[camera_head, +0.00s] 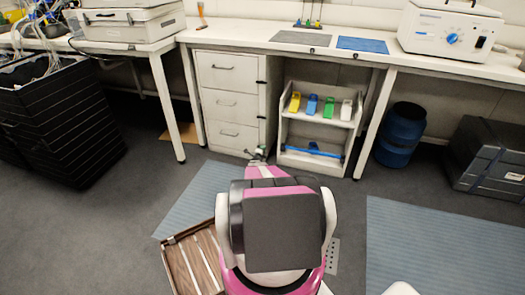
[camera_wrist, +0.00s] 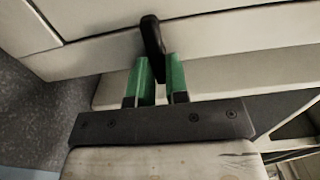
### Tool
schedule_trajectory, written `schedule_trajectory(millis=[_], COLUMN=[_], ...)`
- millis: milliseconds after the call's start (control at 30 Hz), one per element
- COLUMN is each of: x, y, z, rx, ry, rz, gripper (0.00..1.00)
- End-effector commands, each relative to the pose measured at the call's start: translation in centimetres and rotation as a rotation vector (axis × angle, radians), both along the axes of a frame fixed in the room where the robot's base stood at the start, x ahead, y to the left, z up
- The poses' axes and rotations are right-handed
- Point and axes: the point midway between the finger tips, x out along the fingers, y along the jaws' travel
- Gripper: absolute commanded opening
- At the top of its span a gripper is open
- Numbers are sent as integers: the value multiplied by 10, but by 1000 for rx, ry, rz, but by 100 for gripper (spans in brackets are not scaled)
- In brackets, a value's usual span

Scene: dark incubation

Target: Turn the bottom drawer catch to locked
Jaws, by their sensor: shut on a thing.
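The white drawer unit (camera_head: 227,76) stands under the bench, with its bottom drawer (camera_head: 225,131) closed. The dark catch (camera_wrist: 151,34) is a short black lever at a pale panel edge in the wrist view. My gripper (camera_wrist: 160,80) has green fingers, shut on the lower end of this catch, one on each side. The lever leans slightly from upright in that view. In the head view my gripper (camera_head: 257,155) is small, at the lower right of the drawer unit, and the catch there is too small to read.
A white shelf cart (camera_head: 318,150) with coloured items stands close to the right of the drawers. A blue barrel (camera_head: 401,134) and a dark case (camera_head: 488,160) are farther right. A wooden tray (camera_head: 190,262) lies on the floor at left. The bench (camera_head: 250,34) overhangs the drawers.

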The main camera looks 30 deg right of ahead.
Motion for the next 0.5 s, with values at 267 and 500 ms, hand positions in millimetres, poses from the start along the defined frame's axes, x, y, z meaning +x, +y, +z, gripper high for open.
schedule_trajectory(millis=[267, 500], x=[-1, -1], y=[0, 0], z=[-1, -1], rx=[4, 2], ry=[-2, -1], rz=[-2, -1], gripper=[25, 40])
